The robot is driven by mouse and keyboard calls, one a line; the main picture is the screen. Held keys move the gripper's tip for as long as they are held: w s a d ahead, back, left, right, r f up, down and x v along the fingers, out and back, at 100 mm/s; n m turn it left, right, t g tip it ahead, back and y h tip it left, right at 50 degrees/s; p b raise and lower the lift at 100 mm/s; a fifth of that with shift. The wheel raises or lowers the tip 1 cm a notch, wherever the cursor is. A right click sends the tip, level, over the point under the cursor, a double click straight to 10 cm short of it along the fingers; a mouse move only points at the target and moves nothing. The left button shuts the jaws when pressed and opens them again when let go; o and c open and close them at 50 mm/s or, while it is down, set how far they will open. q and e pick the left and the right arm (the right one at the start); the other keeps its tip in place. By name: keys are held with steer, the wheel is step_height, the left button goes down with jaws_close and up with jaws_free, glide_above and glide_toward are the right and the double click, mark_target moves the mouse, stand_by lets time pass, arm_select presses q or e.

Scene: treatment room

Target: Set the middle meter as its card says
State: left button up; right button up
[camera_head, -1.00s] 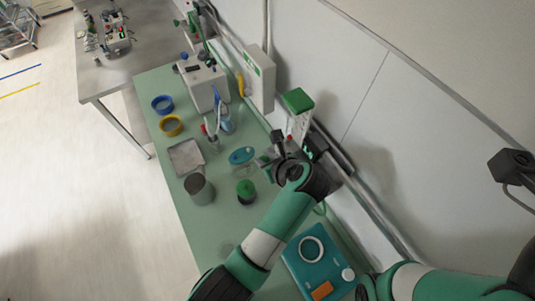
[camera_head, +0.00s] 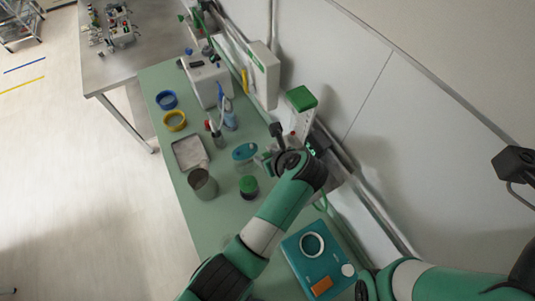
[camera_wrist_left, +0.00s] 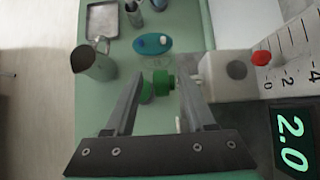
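A meter with a green cap (camera_head: 302,97) and a white scale stands by the wall in the head view. In the left wrist view its white block (camera_wrist_left: 228,76) carries a green knob (camera_wrist_left: 163,82). A red ball (camera_wrist_left: 261,58) sits near the 0 end of the scale (camera_wrist_left: 290,58). A dark panel (camera_wrist_left: 291,143) beside it shows 2.0 in green digits. My left gripper (camera_wrist_left: 162,76) is open, with the knob between its fingertips; contact cannot be told. In the head view my left gripper (camera_head: 270,157) is partly hidden by its wrist.
On the green bench stand a metal jug (camera_head: 202,184), a green-lidded jar (camera_head: 249,187), a metal tray (camera_head: 190,153), a blue dish (camera_head: 244,152) and a teal device (camera_head: 300,272). A wall rail (camera_head: 370,205) runs behind. The bench's front edge is mostly clear.

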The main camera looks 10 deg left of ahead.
arm_select(q)
steer(key=v, duration=1.1)
steer(key=shift+s+r+p, duration=0.15)
steer(key=shift+r+p, duration=0.1)
steer(key=shift+p, duration=0.15)
steer(key=shift+d, duration=0.1)
stand_by(1.6)
